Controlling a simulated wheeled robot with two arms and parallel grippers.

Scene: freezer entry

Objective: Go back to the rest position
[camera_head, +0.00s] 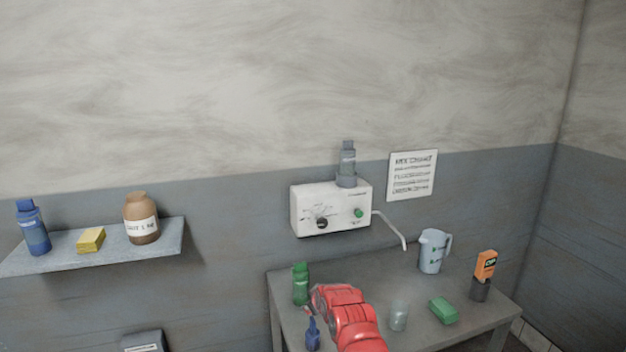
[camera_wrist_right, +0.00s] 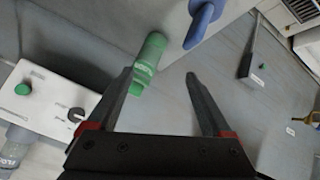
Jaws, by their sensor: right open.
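My right arm (camera_head: 350,322) is red and reaches in over the grey table from the bottom of the head view, its front end near a green bottle. In the right wrist view my right gripper (camera_wrist_right: 165,80) is open, with nothing between its two dark fingers. The green bottle (camera_head: 300,284) stands at the table's left side; in the wrist view it (camera_wrist_right: 151,52) appears close to the left finger, and I cannot tell whether they touch. My left gripper is not in view.
The table (camera_head: 376,268) also holds a blue spray bottle (camera_head: 313,335), a clear glass (camera_head: 398,316), a green sponge (camera_head: 443,311), a jug (camera_head: 432,252) and an orange packet (camera_head: 485,266) in a dark holder. A white wall unit (camera_head: 332,207) hangs behind. A shelf (camera_head: 170,252) is left.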

